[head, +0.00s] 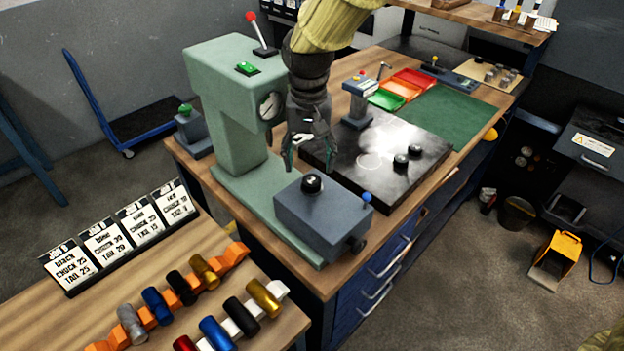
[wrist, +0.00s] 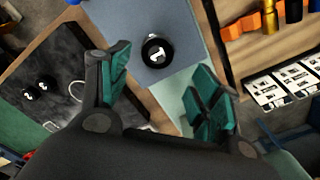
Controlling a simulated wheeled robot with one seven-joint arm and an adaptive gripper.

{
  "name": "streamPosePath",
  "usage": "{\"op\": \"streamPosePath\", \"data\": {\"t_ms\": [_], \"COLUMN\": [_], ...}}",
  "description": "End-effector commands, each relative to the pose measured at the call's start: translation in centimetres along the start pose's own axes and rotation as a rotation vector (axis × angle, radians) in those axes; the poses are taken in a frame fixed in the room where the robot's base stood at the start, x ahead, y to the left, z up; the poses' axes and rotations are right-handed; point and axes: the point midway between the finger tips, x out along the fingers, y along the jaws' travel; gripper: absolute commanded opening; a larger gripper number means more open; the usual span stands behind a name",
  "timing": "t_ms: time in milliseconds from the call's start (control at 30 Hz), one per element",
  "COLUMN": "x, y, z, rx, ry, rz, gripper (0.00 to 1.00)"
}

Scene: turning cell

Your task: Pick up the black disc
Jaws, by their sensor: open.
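A black disc with a white mark on top (head: 312,184) sits on the blue-grey block (head: 338,212) at the front of the bench. In the wrist view this disc (wrist: 156,50) lies ahead of and between my fingers. Two more black discs lie on the dark plate: one nearer (head: 401,162) and one just behind it (head: 415,151). They also show at the left in the wrist view (wrist: 28,94). My gripper (head: 309,160) points down above the disc on the block, open and empty, with its green fingertips apart and not touching it.
A green machine (head: 222,95) with a red-knobbed lever stands left of my gripper. Red and green trays (head: 400,88) lie farther back. A front table holds coloured cylinders (head: 215,330) and job cards (head: 105,245).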

Motion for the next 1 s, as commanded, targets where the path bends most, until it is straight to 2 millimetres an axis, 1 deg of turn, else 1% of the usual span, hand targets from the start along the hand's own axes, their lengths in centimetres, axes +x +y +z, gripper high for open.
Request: {"op": "streamPosePath", "data": {"t_ms": [167,500,600,733,900,933,1000], "x": [0.7,4.4,5.0,5.4,5.4,5.4,5.4], "y": [0.2,0.6,0.6,0.6,0.6,0.6,0.6], "z": [0.1,0.2,0.2,0.2,0.2,0.2,0.2], "rx": [0.001,0.000,0.001,0.001,0.001,0.001,0.001], "ry": [0.000,-0.001,0.001,0.001,0.002,0.002,0.002], "rz": [0.001,0.002,0.000,0.000,0.000,0.000,0.000], "gripper": [0.64,0.64,0.64,0.64,0.64,0.62,0.49]}}
